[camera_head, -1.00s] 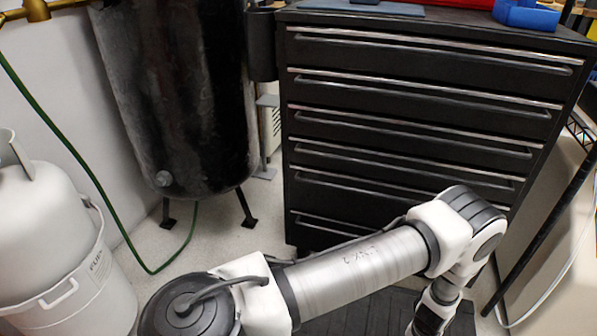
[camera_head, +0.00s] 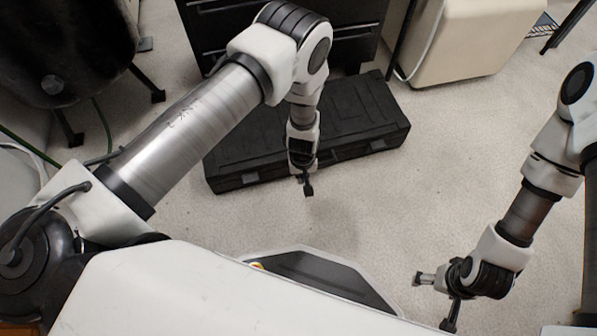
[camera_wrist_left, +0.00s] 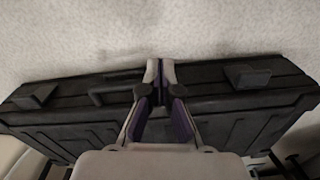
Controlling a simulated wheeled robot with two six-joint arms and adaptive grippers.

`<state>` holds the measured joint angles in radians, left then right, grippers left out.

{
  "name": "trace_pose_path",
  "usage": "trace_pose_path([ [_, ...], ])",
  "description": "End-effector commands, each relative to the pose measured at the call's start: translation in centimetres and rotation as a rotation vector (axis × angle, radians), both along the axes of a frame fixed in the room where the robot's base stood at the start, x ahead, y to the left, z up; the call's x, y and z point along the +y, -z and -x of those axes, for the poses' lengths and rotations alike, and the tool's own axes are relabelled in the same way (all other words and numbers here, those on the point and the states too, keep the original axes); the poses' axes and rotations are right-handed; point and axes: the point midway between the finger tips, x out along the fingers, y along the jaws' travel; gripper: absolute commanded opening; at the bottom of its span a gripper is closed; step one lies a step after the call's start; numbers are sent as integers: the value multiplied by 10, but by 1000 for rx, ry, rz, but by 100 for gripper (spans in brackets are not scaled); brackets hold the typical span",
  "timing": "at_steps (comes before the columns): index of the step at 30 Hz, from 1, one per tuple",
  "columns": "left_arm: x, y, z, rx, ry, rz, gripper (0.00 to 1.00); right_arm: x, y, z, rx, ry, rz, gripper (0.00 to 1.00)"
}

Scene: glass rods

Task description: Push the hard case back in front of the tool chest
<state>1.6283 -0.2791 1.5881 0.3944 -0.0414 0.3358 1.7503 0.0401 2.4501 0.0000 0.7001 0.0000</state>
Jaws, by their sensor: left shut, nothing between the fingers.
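The black hard case (camera_head: 365,110) lies flat on the floor in front of the black tool chest (camera_head: 235,35), slightly skewed. Its far side is close to the chest's base; my left arm hides part of the gap. My left gripper (camera_head: 307,188) is shut and empty, pointing down by the middle of the case's near long side. In the left wrist view the closed fingertips (camera_wrist_left: 160,70) reach past that side, between the latches of the case (camera_wrist_left: 75,120). I cannot tell whether they touch it. My right gripper (camera_head: 431,302) is open and empty, away at the lower right.
Pale floor (camera_head: 400,200) is clear in front and right of the case. A dark tank (camera_head: 65,50) on legs stands at the left. A cream-coloured cabinet (camera_head: 470,45) stands right of the chest. A green hose (camera_head: 104,125) runs at the left.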

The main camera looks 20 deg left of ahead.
Motion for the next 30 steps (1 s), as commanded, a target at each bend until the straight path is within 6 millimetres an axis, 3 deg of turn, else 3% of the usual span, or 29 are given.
trace_pose_path([
  [1,0,25,0,0,1,0,0,0,24,0,0,0,0,83],
  [8,0,75,0,0,0,0,0,0,72,0,0,0,0,83],
  [12,11,70,-24,-4,-1,0,0,0,92,-1,-1,3,0,83],
  [15,15,67,-32,-1,0,0,0,-1,96,-1,-3,5,1,83],
  [26,18,62,-37,-1,1,0,0,-1,95,-2,-4,6,1,83],
  [30,21,67,-45,-4,-1,1,0,-1,107,-2,-5,7,1,83],
])
